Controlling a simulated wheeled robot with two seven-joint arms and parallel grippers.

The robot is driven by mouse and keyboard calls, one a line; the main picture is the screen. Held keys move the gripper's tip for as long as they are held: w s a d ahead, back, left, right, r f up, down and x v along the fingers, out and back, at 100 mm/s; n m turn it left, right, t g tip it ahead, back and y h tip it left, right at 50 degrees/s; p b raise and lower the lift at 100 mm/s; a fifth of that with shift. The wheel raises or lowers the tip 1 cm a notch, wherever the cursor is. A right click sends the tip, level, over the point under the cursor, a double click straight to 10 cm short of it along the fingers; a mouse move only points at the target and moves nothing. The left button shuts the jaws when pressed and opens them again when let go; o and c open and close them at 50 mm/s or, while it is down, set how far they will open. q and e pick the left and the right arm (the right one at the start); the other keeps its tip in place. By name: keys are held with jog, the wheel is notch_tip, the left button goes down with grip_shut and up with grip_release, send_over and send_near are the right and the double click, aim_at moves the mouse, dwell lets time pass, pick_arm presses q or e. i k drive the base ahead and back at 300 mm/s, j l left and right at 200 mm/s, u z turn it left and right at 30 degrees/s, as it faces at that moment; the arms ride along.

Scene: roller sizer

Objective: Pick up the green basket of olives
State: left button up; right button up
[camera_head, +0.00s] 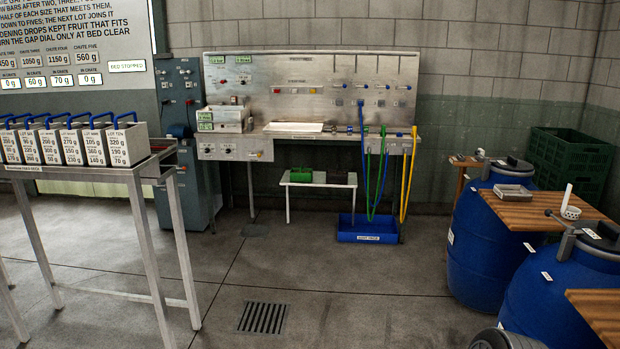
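A small green basket (301,174) sits on a low white stand (317,184) in front of the steel workbench at the back wall. It is far off and too small for me to tell whether olives are in it. A dark reddish-brown basket or tray (337,177) sits beside it on the right of the same stand. Neither of my grippers is in view.
Labelled bins (122,144) stand on a tall steel table (100,168) at left. Blue drums (480,242) with wooden boards and dark green crates (572,155) are at right. A blue tray (368,236) lies beneath hanging hoses. The middle floor is open, with a drain grate (263,317).

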aim_at(304, 174)
jog(key=i+z, duration=0.3)
jog(key=i, duration=3.2)
jog(key=i+j, duration=0.1)
jog(key=i, duration=1.2)
jog(key=i+j+z, duration=0.1)
jog(key=i+z, duration=0.25)
jog(key=i, duration=0.2)
jog(key=i+j+z, duration=0.2)
jog(key=i+z, duration=0.15)
jog(key=i, duration=0.15)
